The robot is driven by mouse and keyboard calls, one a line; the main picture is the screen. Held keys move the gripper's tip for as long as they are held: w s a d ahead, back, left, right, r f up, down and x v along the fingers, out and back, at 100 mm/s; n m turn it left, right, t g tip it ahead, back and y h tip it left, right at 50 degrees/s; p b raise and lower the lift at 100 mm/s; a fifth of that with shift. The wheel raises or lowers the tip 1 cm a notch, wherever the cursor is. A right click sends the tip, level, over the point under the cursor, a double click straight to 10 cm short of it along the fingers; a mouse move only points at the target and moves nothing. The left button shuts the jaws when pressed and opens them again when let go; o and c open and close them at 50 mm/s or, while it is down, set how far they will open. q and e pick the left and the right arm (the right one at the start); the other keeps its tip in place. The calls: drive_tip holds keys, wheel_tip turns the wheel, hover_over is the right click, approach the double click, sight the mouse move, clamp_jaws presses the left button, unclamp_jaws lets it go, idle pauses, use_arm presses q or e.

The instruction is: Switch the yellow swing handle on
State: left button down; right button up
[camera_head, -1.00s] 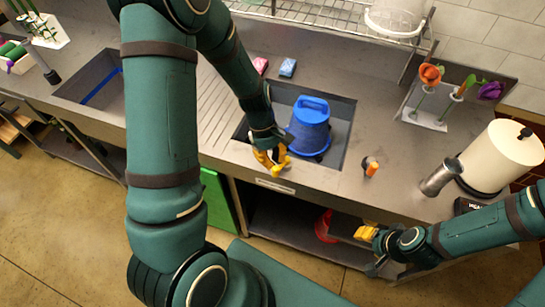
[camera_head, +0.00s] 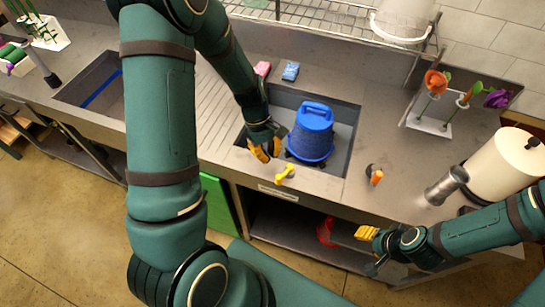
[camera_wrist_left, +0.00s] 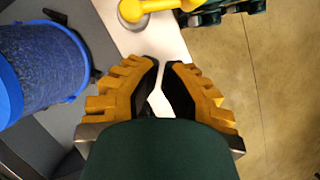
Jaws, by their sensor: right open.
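The yellow swing handle (camera_head: 285,173) sits on the counter's front strip, just in front of the sink. Its round silver base and yellow bar also show at the top of the left wrist view (camera_wrist_left: 150,8), cut by the frame edge. My left gripper (camera_head: 266,152) is apart from the handle, to its left and a little behind, at the sink's front edge. In the left wrist view its yellow-padded fingers (camera_wrist_left: 162,66) have a narrow gap with nothing between them. My right gripper (camera_head: 370,250) is open and empty, low in front of the counter at the right.
A blue bucket (camera_head: 311,132) stands upside down in the sink (camera_head: 346,135), close to my left gripper. A small orange-and-dark fitting (camera_head: 375,175) is right of the sink. A metal cylinder (camera_head: 446,186), paper roll (camera_head: 507,165) and flower stand (camera_head: 428,125) occupy the counter's right.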

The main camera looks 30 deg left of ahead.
use_arm(q)
drive_tip(key=v, duration=0.9)
drive_tip(key=shift+d+r+p, duration=0.25)
drive_tip(key=shift+d+p, duration=0.05)
drive_tip(key=shift+p, duration=0.15)
drive_tip(key=shift+w, duration=0.15)
